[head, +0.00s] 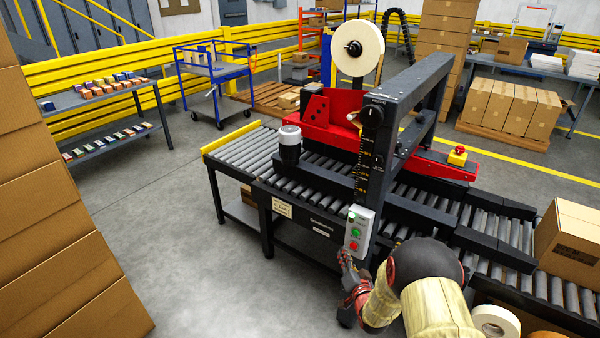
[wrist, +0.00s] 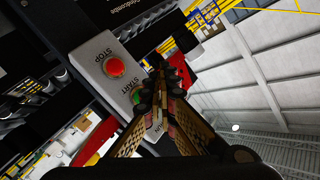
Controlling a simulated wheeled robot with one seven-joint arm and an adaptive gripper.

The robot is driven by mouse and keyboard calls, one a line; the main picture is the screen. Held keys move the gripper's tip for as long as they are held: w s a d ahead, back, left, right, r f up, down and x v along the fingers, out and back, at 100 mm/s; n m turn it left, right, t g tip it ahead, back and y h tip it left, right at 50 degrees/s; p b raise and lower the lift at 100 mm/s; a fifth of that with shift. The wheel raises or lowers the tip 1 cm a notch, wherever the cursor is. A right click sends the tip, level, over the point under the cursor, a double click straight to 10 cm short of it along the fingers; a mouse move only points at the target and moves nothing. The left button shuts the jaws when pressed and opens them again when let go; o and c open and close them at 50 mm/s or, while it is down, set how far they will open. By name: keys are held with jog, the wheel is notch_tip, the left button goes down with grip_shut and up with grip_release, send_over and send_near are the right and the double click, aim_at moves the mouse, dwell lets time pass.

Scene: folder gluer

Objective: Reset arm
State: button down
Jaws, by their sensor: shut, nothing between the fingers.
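My gripper (head: 345,256) is at the end of my bent arm, low at the front of the conveyor machine. Its fingers are shut and empty; in the wrist view the fingertips (wrist: 167,72) meet. The light control box (head: 360,233) is on the machine's front post, just above and right of the fingertips in the head view. Its green START button (wrist: 138,95) and red STOP button (wrist: 115,67) face out, beside the fingers in the wrist view. I cannot tell whether the fingertips touch the box.
The roller conveyor (head: 235,155) runs under the black frame and red tape head (head: 325,125). A carton (head: 568,245) sits on the rollers at right. Stacked cartons (head: 60,220) stand at near left. The floor (head: 190,230) between them and the conveyor is clear.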

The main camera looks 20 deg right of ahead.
jog(key=s+f+n+g, duration=0.2)
jog(key=s+f+g, duration=0.45)
jog(key=f, duration=0.55)
jog(key=s+r+n+g, duration=0.1)
jog(key=s+r+g, duration=0.25)
jog(key=s, duration=0.35)
jog(key=s+a+r+n, duration=0.2)
jog(key=s+a+r, duration=0.4)
jog(key=r, duration=0.7)
jog(key=s+a+r+n+y+p, duration=0.1)
jog(key=s+a+r, duration=0.5)
jog(key=r, duration=0.7)
jog(key=s+a+r+n+y, duration=0.1)
jog(key=s+a+r+n, duration=0.1)
jog(key=s+a+r, duration=0.4)
jog(key=s+r, duration=0.4)
jog(key=r, duration=0.3)
jog(key=shift+r+n+g+p, duration=0.3)
jog(key=shift+r+n+p, duration=0.1)
